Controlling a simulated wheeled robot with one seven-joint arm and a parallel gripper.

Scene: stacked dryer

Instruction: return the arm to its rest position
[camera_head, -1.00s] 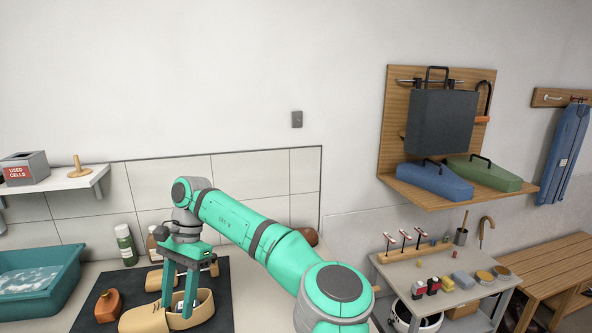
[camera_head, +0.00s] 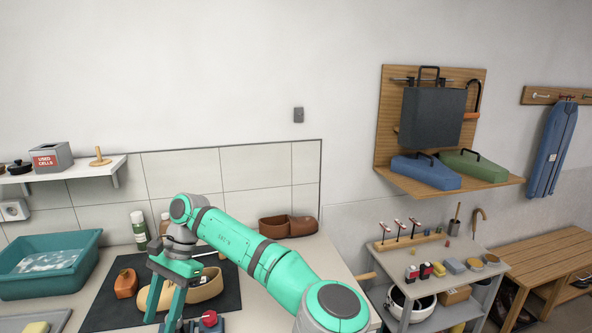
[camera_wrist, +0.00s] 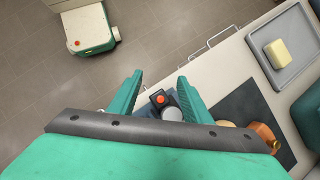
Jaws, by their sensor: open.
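My gripper (camera_wrist: 160,85) is open, with its two green fingers apart in the wrist view. A small dark device with a red button (camera_wrist: 160,99) and a round grey part shows between and below the fingers. I cannot tell how far below it is. A red knob on a dark blue base (camera_head: 208,318) shows just right of the fingers. My arm reaches from the lower right over the counter, bent down at the wrist.
A teal basin (camera_head: 48,265) stands left, bottles (camera_head: 139,230) behind. A grey cart (camera_head: 400,270) stands right. The space above the counter is clear.

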